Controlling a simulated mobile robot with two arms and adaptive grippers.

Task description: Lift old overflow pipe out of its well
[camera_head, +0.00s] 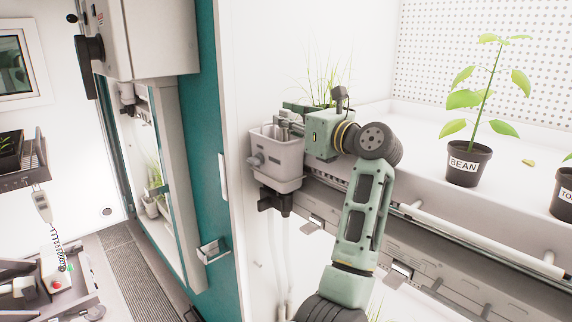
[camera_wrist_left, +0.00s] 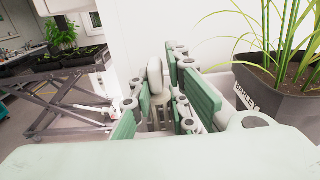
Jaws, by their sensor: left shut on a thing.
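The well is a grey open-topped box (camera_head: 278,160) on the front edge of the chamber shelf, with a round knob on its front. My left gripper (camera_head: 288,122) is over the well's opening, its fingers low at the rim. In the left wrist view its green finger pads (camera_wrist_left: 165,100) are closed around a pale grey upright piece (camera_wrist_left: 155,77), which I take to be the old overflow pipe. The pipe's lower part is hidden, so I cannot tell how deep it sits. My right gripper is not in view.
A barley pot (camera_wrist_left: 260,98) stands close beside my left gripper. A bean pot (camera_head: 467,164) stands on the white shelf (camera_head: 415,125) to the right. A teal door frame (camera_head: 215,150) rises at the left. A rail runs along the shelf front.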

